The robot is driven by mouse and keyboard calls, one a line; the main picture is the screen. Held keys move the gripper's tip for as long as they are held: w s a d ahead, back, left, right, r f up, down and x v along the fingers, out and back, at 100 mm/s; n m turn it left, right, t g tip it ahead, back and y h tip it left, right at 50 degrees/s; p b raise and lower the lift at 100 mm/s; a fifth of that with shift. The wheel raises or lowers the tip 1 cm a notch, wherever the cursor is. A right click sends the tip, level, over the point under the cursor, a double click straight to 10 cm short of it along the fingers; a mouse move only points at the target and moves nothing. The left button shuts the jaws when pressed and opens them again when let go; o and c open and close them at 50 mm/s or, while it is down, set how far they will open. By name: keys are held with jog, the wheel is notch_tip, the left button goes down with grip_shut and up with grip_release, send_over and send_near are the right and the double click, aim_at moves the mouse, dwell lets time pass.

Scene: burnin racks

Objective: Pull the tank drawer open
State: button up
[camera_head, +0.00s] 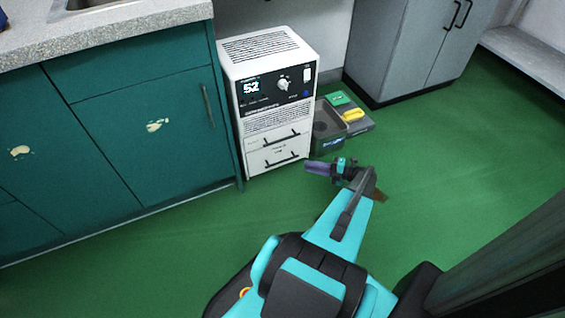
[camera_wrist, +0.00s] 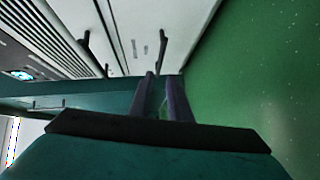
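A white cabinet-like appliance (camera_head: 270,100) stands against the wall with a lit "52" display. Its lower front has two drawer faces, an upper one with a dark bar handle (camera_head: 281,139) and a lower one with a similar handle (camera_head: 281,160). Their labels are too small to read, so I cannot tell which is the tank drawer. My gripper (camera_head: 308,166) is just right of the lower drawer. In the wrist view my gripper (camera_wrist: 161,76) has its two purple fingers apart, with nothing seen held. Their tips point toward the lower handle (camera_wrist: 163,48); contact is unclear.
A teal counter cabinet (camera_head: 130,130) stands to the left of the appliance. A dark grey bin (camera_head: 327,128) and a low tray with a yellow item (camera_head: 352,115) sit on the floor to its right. A grey cabinet (camera_head: 405,45) is behind. Green floor is clear in front.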

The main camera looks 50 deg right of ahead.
aim_at(283, 161)
jog(key=shift+b+x, duration=2.5)
jog(key=shift+x, duration=4.35)
grip_shut()
